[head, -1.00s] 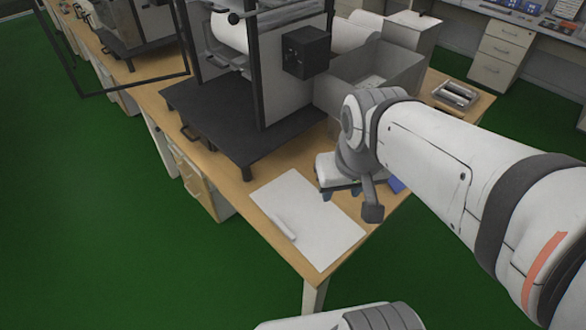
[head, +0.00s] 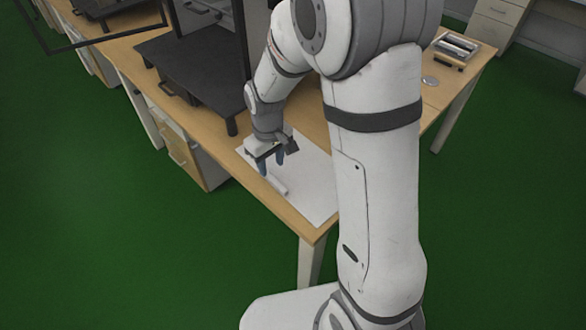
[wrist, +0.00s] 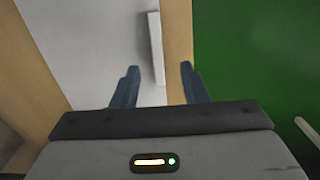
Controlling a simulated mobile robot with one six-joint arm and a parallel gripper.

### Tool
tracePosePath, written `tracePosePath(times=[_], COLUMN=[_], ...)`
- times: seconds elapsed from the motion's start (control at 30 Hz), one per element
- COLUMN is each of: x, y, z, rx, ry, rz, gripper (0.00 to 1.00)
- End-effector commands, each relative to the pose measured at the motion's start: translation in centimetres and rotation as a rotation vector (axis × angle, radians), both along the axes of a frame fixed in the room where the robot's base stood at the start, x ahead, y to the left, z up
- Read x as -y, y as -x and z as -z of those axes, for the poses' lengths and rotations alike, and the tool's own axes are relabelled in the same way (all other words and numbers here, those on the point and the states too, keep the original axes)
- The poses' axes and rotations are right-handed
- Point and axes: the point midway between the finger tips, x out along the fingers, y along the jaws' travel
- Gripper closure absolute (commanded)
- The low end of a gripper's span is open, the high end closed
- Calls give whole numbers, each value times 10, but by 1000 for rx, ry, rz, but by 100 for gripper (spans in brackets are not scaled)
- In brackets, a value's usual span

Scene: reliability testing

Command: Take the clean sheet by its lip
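The clean sheet (head: 312,180) is a white rectangle lying flat on the wooden table near its front corner. Its lip (head: 277,186) is a raised white strip near the sheet's left edge. In the wrist view the sheet (wrist: 85,45) fills the upper left, and the lip (wrist: 156,48) stands ahead between the fingers' lines. My gripper (head: 272,165) is over the sheet, just behind the lip, pointing down. I cannot tell the exact height above the sheet.
A black platform with a dark frame (head: 190,70) stands on the table behind the sheet. The bare wooden edge (wrist: 179,40) runs beside the lip, with green floor beyond.

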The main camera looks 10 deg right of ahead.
Motion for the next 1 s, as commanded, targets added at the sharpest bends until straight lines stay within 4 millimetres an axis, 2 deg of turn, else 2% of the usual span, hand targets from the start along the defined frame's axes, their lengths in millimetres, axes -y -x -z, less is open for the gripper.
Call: tracePosePath(times=[0.47, 0.77, 1.0], x=[2, 3, 3], y=[-2, -3, -3], z=[61, 64, 64], rx=[-2, 0, 0], ry=[0, 0, 0], rz=[3, 4, 4], gripper=[60, 61, 80])
